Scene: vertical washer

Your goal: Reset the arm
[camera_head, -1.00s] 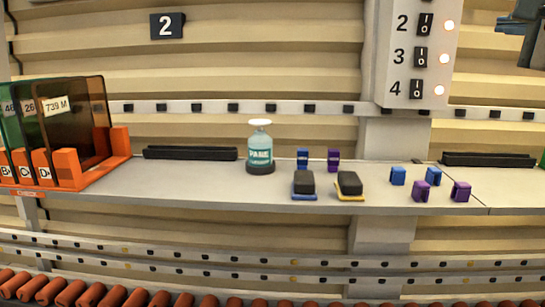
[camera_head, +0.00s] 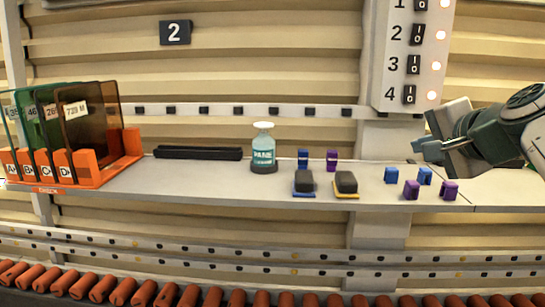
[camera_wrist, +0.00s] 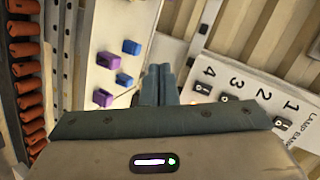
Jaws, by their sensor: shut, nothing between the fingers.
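My gripper (camera_head: 428,146) is at the right of the head view, above the right part of the shelf and below the switch panel. Its fingers are shut and hold nothing. In the wrist view the two fingers of my gripper (camera_wrist: 165,84) lie side by side. Part of my arm (camera_head: 525,110) reaches in from the right edge. Near the gripper, small blue blocks (camera_head: 391,175) and purple blocks (camera_head: 449,190) sit on the shelf, apart from it.
A switch panel (camera_head: 412,60) with lit lamps is on the wall. Orange rollers (camera_head: 120,291) run below.

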